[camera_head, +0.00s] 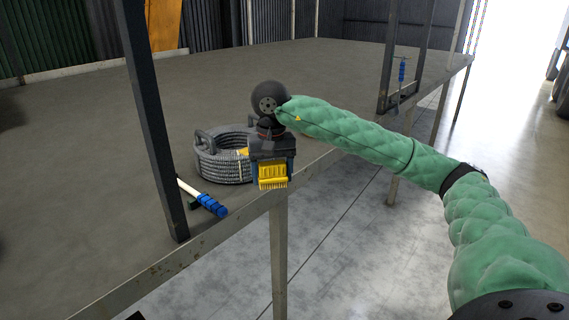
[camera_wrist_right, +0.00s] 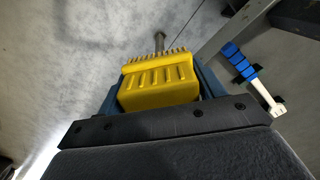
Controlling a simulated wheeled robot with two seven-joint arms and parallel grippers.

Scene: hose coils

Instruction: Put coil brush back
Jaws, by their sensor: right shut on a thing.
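The yellow coil brush (camera_head: 273,175) is in my right gripper (camera_head: 272,163), at the front edge of the table. Its bristles point down in the head view. In the right wrist view the yellow brush (camera_wrist_right: 160,85) sits between the two blue-grey fingers of the gripper (camera_wrist_right: 158,92), with its row of bristles at the far side. The gripper is shut on it. A grey ribbed hose coil (camera_head: 222,160) with dark handles and a yellow tie lies on the table just behind and left of the gripper, which hides part of it. My left gripper is not in view.
A blue-and-white-handled tool (camera_head: 205,197) lies by the dark post (camera_head: 150,130) at the table edge. Another blue-handled tool (camera_head: 402,70) hangs by the far right post. The grey tabletop (camera_head: 310,75) behind is bare. Floor shows beyond the table edge.

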